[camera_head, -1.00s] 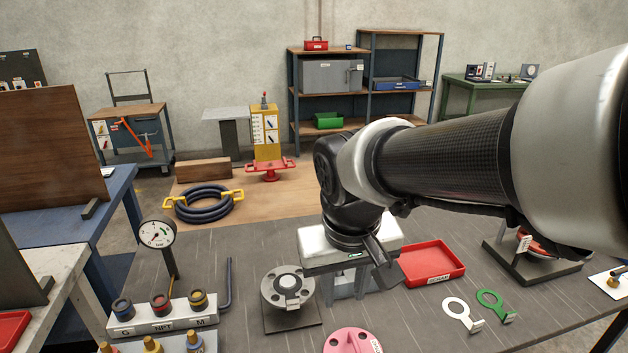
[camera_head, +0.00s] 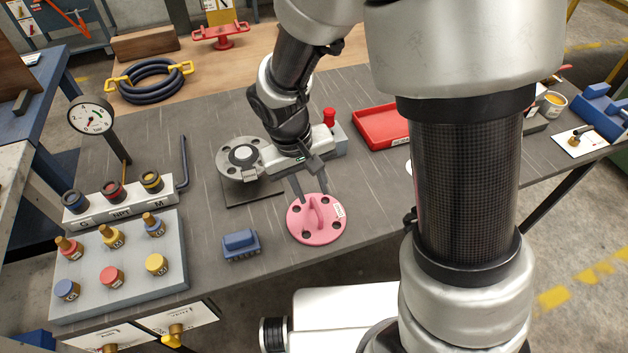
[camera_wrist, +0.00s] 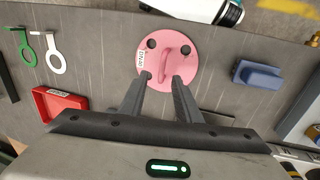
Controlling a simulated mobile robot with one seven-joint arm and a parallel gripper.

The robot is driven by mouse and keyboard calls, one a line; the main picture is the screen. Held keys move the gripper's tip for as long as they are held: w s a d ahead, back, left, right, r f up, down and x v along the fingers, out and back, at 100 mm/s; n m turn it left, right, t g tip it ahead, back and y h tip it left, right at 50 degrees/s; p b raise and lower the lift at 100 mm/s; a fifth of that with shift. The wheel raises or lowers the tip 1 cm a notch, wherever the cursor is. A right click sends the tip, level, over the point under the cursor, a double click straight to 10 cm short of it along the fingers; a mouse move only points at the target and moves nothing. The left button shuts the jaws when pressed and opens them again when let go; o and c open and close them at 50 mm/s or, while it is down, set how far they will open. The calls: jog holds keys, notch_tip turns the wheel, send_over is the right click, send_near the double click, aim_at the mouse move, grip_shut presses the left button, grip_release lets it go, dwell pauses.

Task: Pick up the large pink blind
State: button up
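The large pink blind (camera_head: 304,231) lies flat on the dark grey bench near its front edge. It is a round disc with several dark holes, a raised loop handle and a white tag. I cannot tell the remaining height.
A blue block with a grip (camera_head: 240,245) lies left of the blind. The grey flanged spool (camera_head: 236,165) is behind. A red tray (camera_head: 378,128) stands to the right, and a grey fitting board (camera_head: 176,277) is at front left.

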aim_at(316, 206)
jog(key=f, duration=0.5)
jog(key=d+f, duration=0.1)
jog(key=f, duration=0.1)
jog(key=shift+d+f, duration=0.1)
jog(key=shift+f, duration=0.2)
grip_shut()
jog(key=shift+w+r, duration=0.1)
